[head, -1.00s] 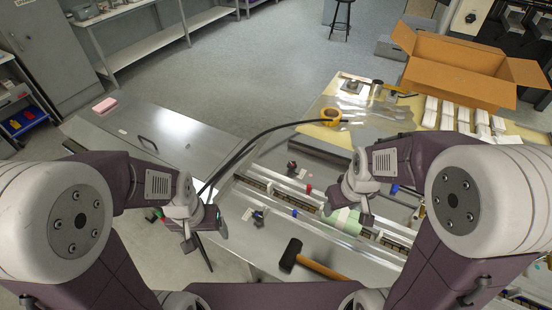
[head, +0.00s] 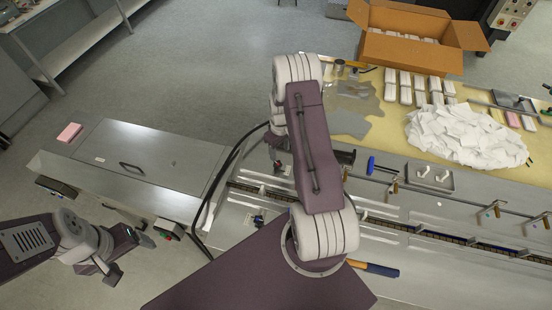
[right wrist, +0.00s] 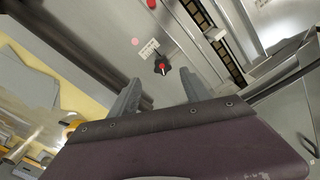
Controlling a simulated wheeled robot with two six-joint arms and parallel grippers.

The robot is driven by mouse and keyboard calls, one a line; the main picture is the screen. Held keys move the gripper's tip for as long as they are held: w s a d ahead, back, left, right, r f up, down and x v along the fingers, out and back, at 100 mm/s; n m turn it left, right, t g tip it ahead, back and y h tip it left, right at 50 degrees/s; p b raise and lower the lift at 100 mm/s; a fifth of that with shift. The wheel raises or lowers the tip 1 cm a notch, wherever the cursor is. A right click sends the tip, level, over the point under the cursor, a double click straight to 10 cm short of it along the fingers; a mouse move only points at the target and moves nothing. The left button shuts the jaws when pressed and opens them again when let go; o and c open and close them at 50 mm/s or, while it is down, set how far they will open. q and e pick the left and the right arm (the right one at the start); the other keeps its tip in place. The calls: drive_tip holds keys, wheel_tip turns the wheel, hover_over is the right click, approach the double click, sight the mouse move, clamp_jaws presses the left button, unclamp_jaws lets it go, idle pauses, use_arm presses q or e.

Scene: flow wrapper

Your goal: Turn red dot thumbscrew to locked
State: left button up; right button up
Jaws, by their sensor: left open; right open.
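The red dot thumbscrew (right wrist: 161,65), a black knob with a red mark, shows in the right wrist view on the grey metal machine, beside a small white label (right wrist: 148,50). A pink dot (right wrist: 135,41) lies on the metal near that label. My right gripper (right wrist: 160,88) is open and empty, its two fingers pointing toward the thumbscrew, which appears between and beyond the tips, apart from them. My left gripper (head: 127,258) is open and empty at the lower left, away from the machine.
A blue-handled part (head: 371,165) and a metal tray (head: 430,177) are to the right. A red knob (right wrist: 152,4) is beyond the thumbscrew. A white pile (head: 465,135) and a cardboard box (head: 415,45) stand farther back.

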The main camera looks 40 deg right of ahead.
sight(278, 164)
drive_tip(key=f, duration=0.2)
drive_tip(key=f+p, duration=0.1)
drive_tip(key=f, duration=0.2)
drive_tip(key=w+f+p, duration=0.1)
drive_tip(key=f, duration=0.1)
drive_tip(key=shift+a+f, duration=0.25)
drive_tip(key=shift+f, duration=0.1)
drive_tip(key=shift+s+d+f, duration=0.15)
drive_tip(key=shift+s+f, duration=0.05)
drive_tip(key=shift+f, duration=0.1)
drive_tip(key=shift+w, duration=0.1)
drive_tip(key=c, duration=0.4)
use_arm(q)
drive_tip(key=shift+w+a+r, duration=0.1)
drive_tip(key=shift+w+r, duration=0.2)
drive_tip(key=shift+r, duration=0.3)
drive_tip(key=shift+w+a+r, duration=0.1)
drive_tip(key=shift+w+r, duration=0.2)
drive_tip(key=shift+r, duration=0.25)
use_arm(e)
drive_tip(key=shift+f, duration=0.1)
clamp_jaws()
